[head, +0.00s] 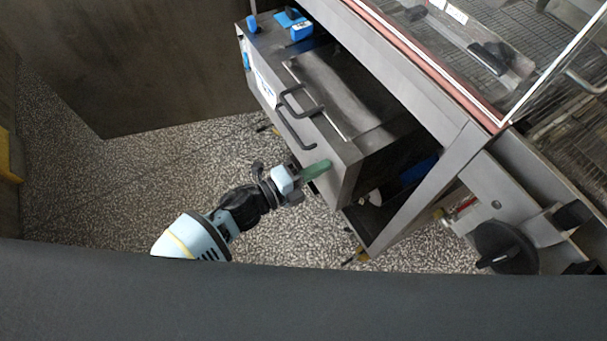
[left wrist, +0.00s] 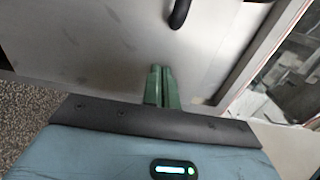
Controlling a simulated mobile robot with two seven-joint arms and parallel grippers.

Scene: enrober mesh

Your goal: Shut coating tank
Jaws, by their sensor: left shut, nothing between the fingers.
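The coating tank (head: 333,150) is a grey metal box that sticks out partway from under the machine frame in the head view. Two dark handles show on it: one on its front (head: 296,132) and one by its top lid (head: 300,102). My left gripper (head: 318,169) has green fingers, shut and empty, at the right end of the tank's front face. In the left wrist view the fingers (left wrist: 161,84) point at the flat metal panel (left wrist: 90,45), below a dark handle (left wrist: 181,12). I cannot tell whether they touch it. My right gripper is not in view.
The machine frame (head: 420,85) with a clear cover and wire mesh stands above and right of the tank. A black knob (head: 506,247) is at lower right. A large brown panel (head: 150,70) stands at left. Speckled floor (head: 110,190) is open in front.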

